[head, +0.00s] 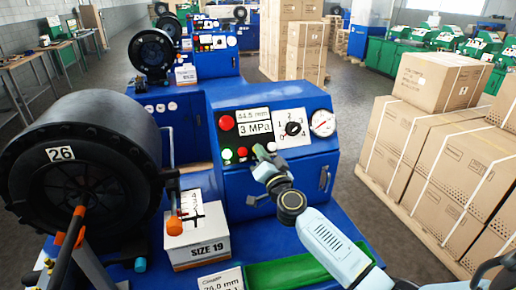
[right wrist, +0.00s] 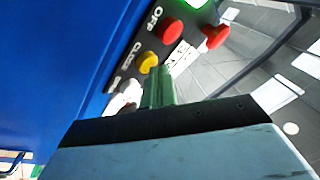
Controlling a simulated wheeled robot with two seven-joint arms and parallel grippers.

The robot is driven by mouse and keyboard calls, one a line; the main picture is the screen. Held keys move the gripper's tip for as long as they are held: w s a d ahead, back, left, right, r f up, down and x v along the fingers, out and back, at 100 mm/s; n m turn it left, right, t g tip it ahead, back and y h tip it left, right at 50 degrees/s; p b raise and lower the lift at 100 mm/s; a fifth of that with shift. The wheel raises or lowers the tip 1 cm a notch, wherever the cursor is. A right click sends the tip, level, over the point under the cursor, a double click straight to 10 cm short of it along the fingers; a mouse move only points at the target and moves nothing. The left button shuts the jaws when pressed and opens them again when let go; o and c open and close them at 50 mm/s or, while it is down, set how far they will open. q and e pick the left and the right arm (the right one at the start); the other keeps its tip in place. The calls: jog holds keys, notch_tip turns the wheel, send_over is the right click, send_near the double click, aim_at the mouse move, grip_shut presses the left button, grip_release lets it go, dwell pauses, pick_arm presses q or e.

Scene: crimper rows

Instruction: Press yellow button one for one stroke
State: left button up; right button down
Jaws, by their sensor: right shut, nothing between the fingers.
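The blue crimper's control panel (head: 275,120) is in the middle of the head view. My right gripper (head: 259,150) is shut and empty, with its tips at the lower row of buttons. In the right wrist view a yellow button (right wrist: 148,62) shows just beyond the green fingertips (right wrist: 161,82). It sits between a red button (right wrist: 172,30) marked OFF and white buttons (right wrist: 124,98). The tips are very close to the yellow button; I cannot tell whether they touch it. In the head view the gripper hides the yellow button. My left gripper is not in view.
A larger red button (head: 226,122), a green lit button (head: 227,153) and a selector dial (head: 293,128) are close by on the panel. A black drum (head: 85,150) marked 26 stands left. Cardboard boxes (head: 450,165) are stacked right, with floor between.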

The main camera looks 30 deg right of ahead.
jog(key=shift+s+a+r+p, duration=0.1)
jog(key=shift+s+r+p, duration=0.25)
jog(key=shift+s+p, duration=0.2)
jog(key=s+r+p, duration=0.2)
jog(key=p, duration=0.1)
jog(key=s+a+p, duration=0.1)
jog(key=s, duration=0.1)
jog(key=shift+r+p, duration=0.3)
jog(key=shift+r, duration=0.1)
jog(key=shift+a, duration=0.1)
dwell(2.1)
